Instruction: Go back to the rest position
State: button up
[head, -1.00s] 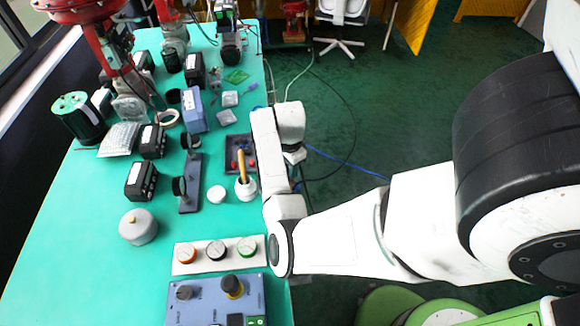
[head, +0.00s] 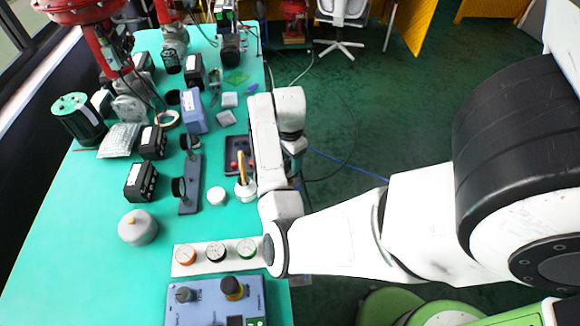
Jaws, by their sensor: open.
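My white arm reaches in from the right, bends at an elbow beside the bench's right edge, and its forearm stands up to a wrist. Below the wrist, a small grey and dark part of my gripper (head: 293,163) shows behind the forearm, at the bench's right edge. Its fingertips are mostly hidden; it is open, and I see nothing held.
The green bench (head: 80,240) carries a row of gauges (head: 216,252), a blue control box (head: 208,300), a grey pot (head: 138,228), a wooden-handled tool in a white cup (head: 245,188) and black boxes (head: 141,181). The floor (head: 400,120) beyond the arm is mostly clear.

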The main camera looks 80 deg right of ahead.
notch_tip(320, 180, up, 6)
dwell(0.5)
jog(key=shift+s+a+n+h, duration=0.1)
jog(key=shift+s+n+h, duration=0.15)
jog(key=shift+n, duration=0.35)
jog(key=shift+s+a+n+h, duration=0.1)
jog(key=shift+n+h, duration=0.25)
jog(key=shift+n, duration=0.25)
jog(key=s+a+f+n, duration=0.2)
jog(key=a+n, duration=0.5)
jog(key=a, duration=0.2)
jog(key=s+a+f+n, duration=0.2)
jog(key=a+n, duration=0.6)
jog(key=a, duration=0.1)
jog(key=s+a+f+n+t+y, duration=0.1)
jog(key=a+f+n, duration=0.1)
jog(key=a+n, duration=0.5)
jog(key=shift+s+a, duration=0.2)
jog(key=shift+a, duration=0.6)
jog(key=shift+s+a, duration=0.2)
jog(key=shift+a, duration=0.6)
jog(key=shift+d, duration=0.1)
